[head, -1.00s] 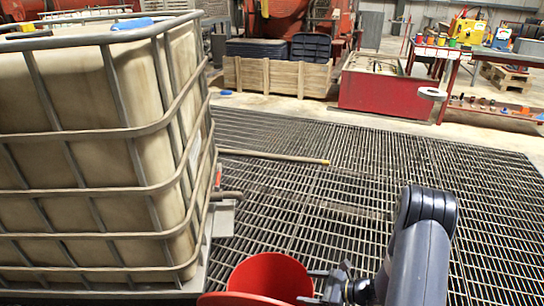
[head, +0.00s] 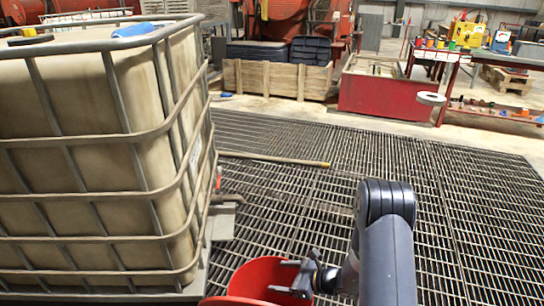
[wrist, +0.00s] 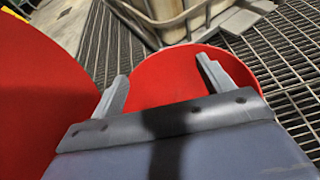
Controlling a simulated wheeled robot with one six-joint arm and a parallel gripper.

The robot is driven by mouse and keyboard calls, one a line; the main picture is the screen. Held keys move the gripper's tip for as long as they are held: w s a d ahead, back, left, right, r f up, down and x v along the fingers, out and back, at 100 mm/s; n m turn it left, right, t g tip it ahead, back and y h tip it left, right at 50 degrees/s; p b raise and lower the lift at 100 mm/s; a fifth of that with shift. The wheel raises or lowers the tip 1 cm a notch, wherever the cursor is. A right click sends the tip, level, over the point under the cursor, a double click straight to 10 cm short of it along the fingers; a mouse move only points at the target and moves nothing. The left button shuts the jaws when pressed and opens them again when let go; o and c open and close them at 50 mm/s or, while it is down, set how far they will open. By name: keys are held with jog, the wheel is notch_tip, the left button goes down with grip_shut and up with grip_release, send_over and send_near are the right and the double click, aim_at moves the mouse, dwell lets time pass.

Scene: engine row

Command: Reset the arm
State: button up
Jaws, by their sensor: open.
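My gripper (head: 287,283) is at the bottom of the head view, at the right side of a red round container (head: 262,275), overlapping its rim in the picture. In the wrist view my gripper (wrist: 163,77) has its two fingers spread wide with nothing between them. The red container (wrist: 160,85) shows behind and between the fingers. I cannot tell whether the fingers touch it. My dark grey arm rises to the right of the container.
A second red surface (wrist: 40,90) fills the wrist view's left. A caged tank (head: 95,150) stands on the left. A pole (head: 275,158) lies on the floor grating (head: 460,190), which is otherwise largely clear. A wooden crate (head: 275,78) and red bin (head: 375,90) stand behind.

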jog(key=d+r+m+t+h+p, duration=0.2)
jog(key=d+r+m+h+p, duration=0.1)
jog(key=r+p, duration=0.9)
jog(key=d+r+m+t+h+p, duration=0.2)
jog(key=d+r+p, duration=0.3)
jog(key=r+p, duration=0.7)
jog(key=d+r+m+t+h+p, duration=0.3)
jog(key=r+p, duration=0.9)
jog(key=r, duration=1.5)
jog(key=shift+w+d+m+h+p, duration=0.3)
jog(key=shift+w+d+m, duration=0.1)
jog(key=shift+m, duration=0.6)
jog(key=shift+r+t, duration=0.1)
jog(key=shift+t, duration=0.2)
